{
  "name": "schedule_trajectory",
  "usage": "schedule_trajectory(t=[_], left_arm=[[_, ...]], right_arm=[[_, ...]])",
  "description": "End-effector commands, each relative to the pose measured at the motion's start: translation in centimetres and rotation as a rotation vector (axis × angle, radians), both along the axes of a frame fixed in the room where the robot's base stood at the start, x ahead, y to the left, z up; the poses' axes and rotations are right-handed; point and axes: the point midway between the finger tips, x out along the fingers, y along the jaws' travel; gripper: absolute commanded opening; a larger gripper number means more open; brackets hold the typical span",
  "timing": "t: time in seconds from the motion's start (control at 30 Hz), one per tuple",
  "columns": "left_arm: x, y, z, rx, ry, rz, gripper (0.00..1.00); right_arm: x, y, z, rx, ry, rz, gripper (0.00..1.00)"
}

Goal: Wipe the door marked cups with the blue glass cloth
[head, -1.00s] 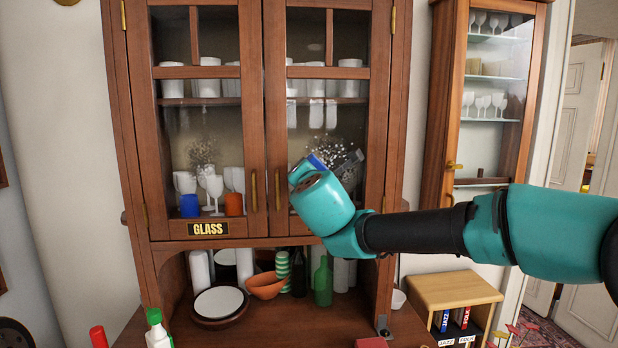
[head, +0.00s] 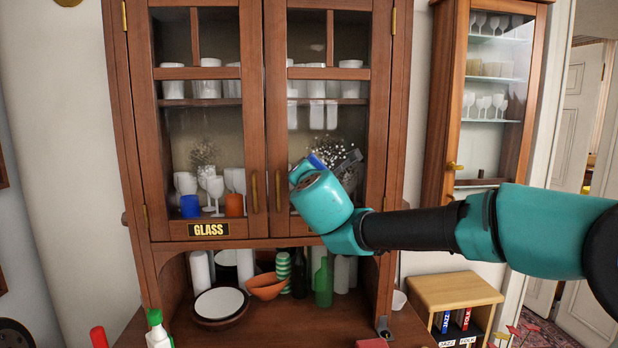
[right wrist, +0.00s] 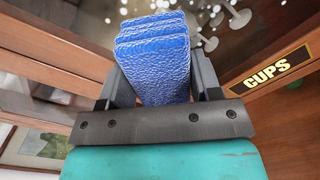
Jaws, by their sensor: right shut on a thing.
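The door marked CUPS is the right glazed door (head: 328,73) of the brown cabinet. Its CUPS label (right wrist: 267,73) shows in the right wrist view; my arm hides it in the head view. A patch of white specks (head: 338,152) shows on its lower pane. My right gripper (head: 328,160) is in front of this pane, shut on the folded blue cloth (right wrist: 155,55). The cloth (head: 316,160) is mostly hidden in the head view and appears at or very near the glass; contact is unclear. My left gripper is not in view.
The left door carries a GLASS label (head: 208,230). Handles (head: 278,190) stand out where the doors meet. Below are an orange bowl (head: 266,287), plates (head: 220,303) and a green bottle (head: 323,283). A spray bottle (head: 157,328) stands at front left.

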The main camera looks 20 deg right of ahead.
Motion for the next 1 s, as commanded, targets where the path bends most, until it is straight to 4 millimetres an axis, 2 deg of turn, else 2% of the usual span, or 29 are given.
schedule_trajectory(t=[0.37, 0.8, 1.0], left_arm=[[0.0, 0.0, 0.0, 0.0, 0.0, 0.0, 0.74], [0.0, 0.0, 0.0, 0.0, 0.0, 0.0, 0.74], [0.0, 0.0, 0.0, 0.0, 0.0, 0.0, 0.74]], right_arm=[[0.3, -0.2, 0.0, 0.0, -0.001, -0.001, 0.39], [-0.3, -2.9, 0.0, 0.0, -0.001, -0.001, 0.39], [-0.3, -3.2, 0.0, 0.0, 0.001, 0.001, 0.39]])
